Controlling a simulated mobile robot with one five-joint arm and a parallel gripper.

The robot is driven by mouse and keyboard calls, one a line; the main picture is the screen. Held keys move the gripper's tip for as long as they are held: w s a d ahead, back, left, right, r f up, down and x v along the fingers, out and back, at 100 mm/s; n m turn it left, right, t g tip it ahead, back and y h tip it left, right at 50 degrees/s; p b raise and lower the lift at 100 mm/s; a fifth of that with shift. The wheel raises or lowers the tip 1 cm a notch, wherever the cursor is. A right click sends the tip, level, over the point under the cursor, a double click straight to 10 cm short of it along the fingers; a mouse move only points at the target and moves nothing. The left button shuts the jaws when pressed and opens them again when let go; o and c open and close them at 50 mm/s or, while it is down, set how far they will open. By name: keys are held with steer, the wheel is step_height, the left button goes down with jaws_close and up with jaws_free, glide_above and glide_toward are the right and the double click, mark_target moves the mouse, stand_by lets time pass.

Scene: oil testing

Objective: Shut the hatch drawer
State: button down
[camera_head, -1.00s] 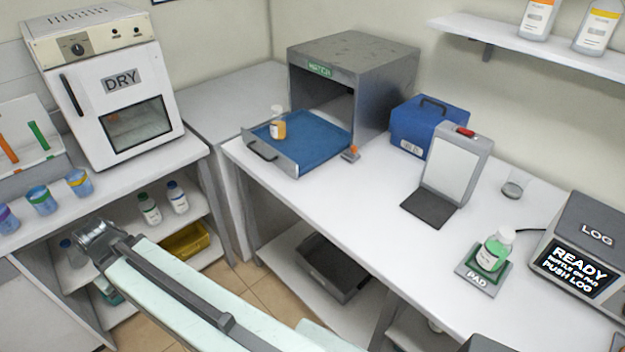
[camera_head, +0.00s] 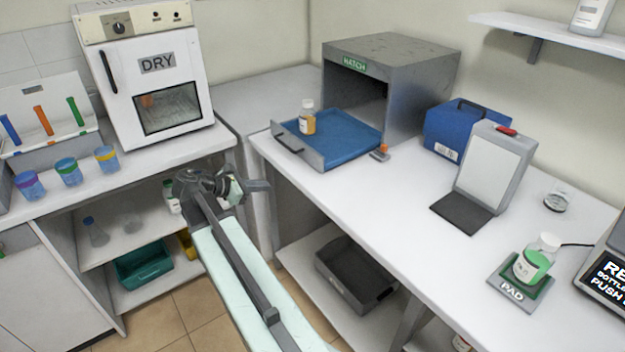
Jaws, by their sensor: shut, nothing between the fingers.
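The hatch (camera_head: 425,75) is a grey metal box with a green HATCH label, at the back of the right bench. Its drawer (camera_head: 312,160) is pulled out toward the left front, with a blue bottom and a dark handle (camera_head: 287,143) on its front. A bottle with an orange label (camera_head: 308,117) stands upright in the drawer. My gripper (camera_head: 262,186) is at the end of my arm, left of and below the drawer front, apart from it. It is shut and empty, pointing right.
A small orange-topped item (camera_head: 380,152) sits on the bench beside the drawer's right side. A blue case (camera_head: 466,128) stands right of the hatch. The DRY oven (camera_head: 150,80) and several cups stand on the left bench. Floor shows between the benches.

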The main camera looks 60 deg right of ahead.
steer(key=s+d+r+n+g+h, duration=0.1)
steer(key=s+d+r+n+h, duration=0.1)
steer(key=d, duration=0.3)
steer(key=b, duration=0.3)
glide_toward(318, 165)
steer(key=x, duration=0.5)
steer(key=shift+d+f, duration=0.1)
steer(key=shift+f, duration=0.15)
steer(key=shift+s+d, duration=0.2)
steer(key=shift+d, duration=0.4)
